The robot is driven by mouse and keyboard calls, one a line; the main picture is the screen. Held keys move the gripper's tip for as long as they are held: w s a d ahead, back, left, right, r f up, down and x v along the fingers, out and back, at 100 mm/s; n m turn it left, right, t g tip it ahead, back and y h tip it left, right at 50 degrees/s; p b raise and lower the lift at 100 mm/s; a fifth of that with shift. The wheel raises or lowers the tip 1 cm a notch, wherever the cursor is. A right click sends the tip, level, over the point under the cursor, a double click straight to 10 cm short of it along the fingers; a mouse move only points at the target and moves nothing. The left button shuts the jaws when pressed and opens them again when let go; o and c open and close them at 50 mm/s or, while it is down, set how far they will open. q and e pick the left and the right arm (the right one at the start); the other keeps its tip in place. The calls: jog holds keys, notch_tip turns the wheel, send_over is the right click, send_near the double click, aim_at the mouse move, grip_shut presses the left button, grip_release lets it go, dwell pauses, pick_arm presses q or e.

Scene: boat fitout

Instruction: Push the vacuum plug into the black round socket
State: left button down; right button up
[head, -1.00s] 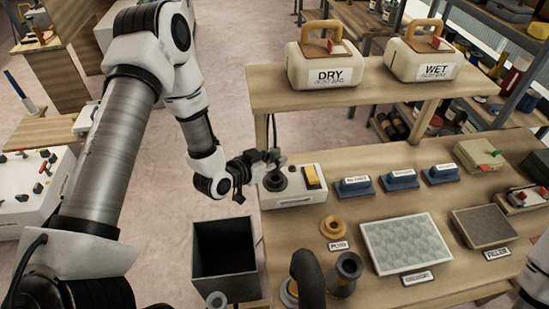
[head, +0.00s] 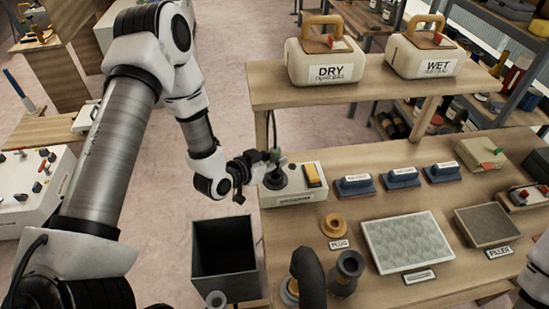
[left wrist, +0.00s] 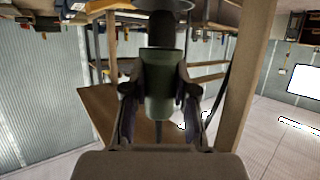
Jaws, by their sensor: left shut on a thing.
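My left gripper (head: 268,158) is shut on the vacuum plug, directly over the black round socket (head: 275,180) on the pale socket box. The plug (left wrist: 158,85) is a grey-green cylinder between the two dark fingers in the left wrist view. Its narrower dark end points at a black round part at the top edge of that view. In the head view the plug (head: 274,155) is small and partly hidden by the fingers. It looks upright. I cannot tell how far its tip is inside the socket. My right gripper is not in view.
The socket box (head: 308,196) has a yellow-orange switch (head: 313,174). A black open bin (head: 224,268) stands left of the bench. Blue-grey blocks (head: 355,186) lie to the right. DRY (head: 326,70) and WET (head: 425,62) cases sit on the raised shelf.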

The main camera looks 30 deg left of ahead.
pick_arm(q)
jog(key=shift+f+b, duration=1.25)
jog(key=shift+f, duration=0.25)
jog(key=shift+s+f, duration=0.3)
jog(key=shift+f, duration=0.15)
jog(key=c, duration=0.9)
grip_release()
jog(key=shift+d, duration=0.1)
jog(key=shift+o, duration=0.3)
jog(key=shift+w, duration=0.25)
jog(key=v, duration=1.2)
jog(key=shift+w, duration=0.1)
